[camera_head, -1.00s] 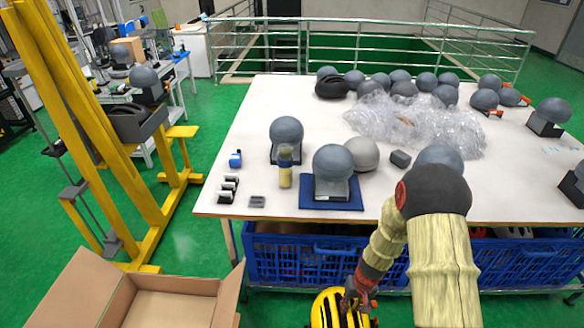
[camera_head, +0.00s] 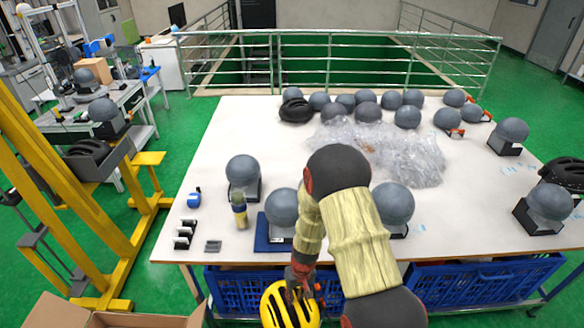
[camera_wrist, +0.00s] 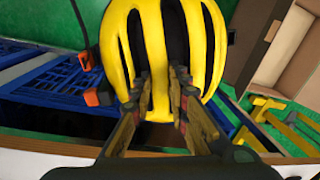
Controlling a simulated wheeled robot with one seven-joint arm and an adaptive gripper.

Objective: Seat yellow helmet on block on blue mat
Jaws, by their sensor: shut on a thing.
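The yellow helmet (camera_head: 288,306) with black vents hangs in my gripper (camera_head: 302,284), low in front of the table's near edge. The wrist view also shows the helmet (camera_wrist: 150,40), with the fingers of my gripper (camera_wrist: 165,85) shut on it. The blue mat (camera_head: 264,236) lies near the table's front edge. A grey head-shaped block (camera_head: 281,207) stands on it, bare on top and partly hidden by my arm. The helmet is apart from the block, below and in front of it.
Several other grey heads on dark blocks stand on the white table (camera_head: 200,155), one (camera_head: 242,170) just left of the mat. A small bottle (camera_head: 240,210) stands beside the mat. Clear plastic wrap (camera_head: 400,155) lies behind. Blue crates (camera_head: 480,285) sit under the table.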

